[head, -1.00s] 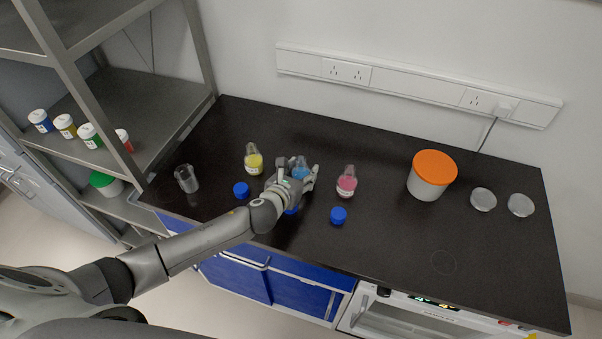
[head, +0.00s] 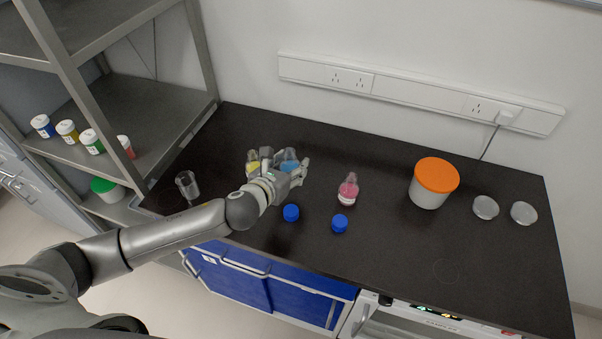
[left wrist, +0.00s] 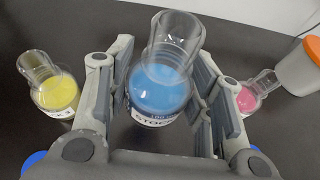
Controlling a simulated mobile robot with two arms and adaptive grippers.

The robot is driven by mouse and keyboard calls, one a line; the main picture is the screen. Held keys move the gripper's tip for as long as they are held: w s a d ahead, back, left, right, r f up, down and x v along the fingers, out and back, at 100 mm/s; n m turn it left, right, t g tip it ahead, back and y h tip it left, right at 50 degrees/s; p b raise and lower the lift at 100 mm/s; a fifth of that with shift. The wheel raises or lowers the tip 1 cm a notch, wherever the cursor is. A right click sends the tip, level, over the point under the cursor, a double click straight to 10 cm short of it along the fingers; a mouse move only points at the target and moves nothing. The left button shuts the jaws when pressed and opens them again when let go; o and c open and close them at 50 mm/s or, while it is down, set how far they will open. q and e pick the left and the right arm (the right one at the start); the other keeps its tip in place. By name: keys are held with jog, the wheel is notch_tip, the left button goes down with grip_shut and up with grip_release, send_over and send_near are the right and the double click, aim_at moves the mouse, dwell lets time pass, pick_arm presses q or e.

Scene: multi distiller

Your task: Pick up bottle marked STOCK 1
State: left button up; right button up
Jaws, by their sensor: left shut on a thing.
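A flask of blue liquid (head: 290,165) is between the fingers of my left gripper (head: 286,160) over the black bench. In the left wrist view, the blue flask (left wrist: 160,92) stands between the two fingers, which are shut on it. Its label reads "STOCK"; the number cannot be read. A flask of yellow liquid (head: 252,166) is just left of the gripper, partly hidden by it. A flask of pink liquid (head: 348,188) stands to the right, apart from the gripper. My right gripper is not in view.
Blue caps (head: 291,212) and (head: 340,223) lie in front of the flasks. A glass beaker (head: 187,185) stands at left. A white tub with an orange lid (head: 437,175) and two clear dishes (head: 485,207) are at right. A metal shelf (head: 150,110) borders the left side.

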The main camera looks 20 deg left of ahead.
pick_arm(q)
jog(key=s+a+r+b, duration=0.2)
jog(key=s+a+r, duration=0.3)
jog(key=s+a, duration=0.2)
jog(key=shift+a+r, duration=0.3)
jog(key=shift+r, duration=0.1)
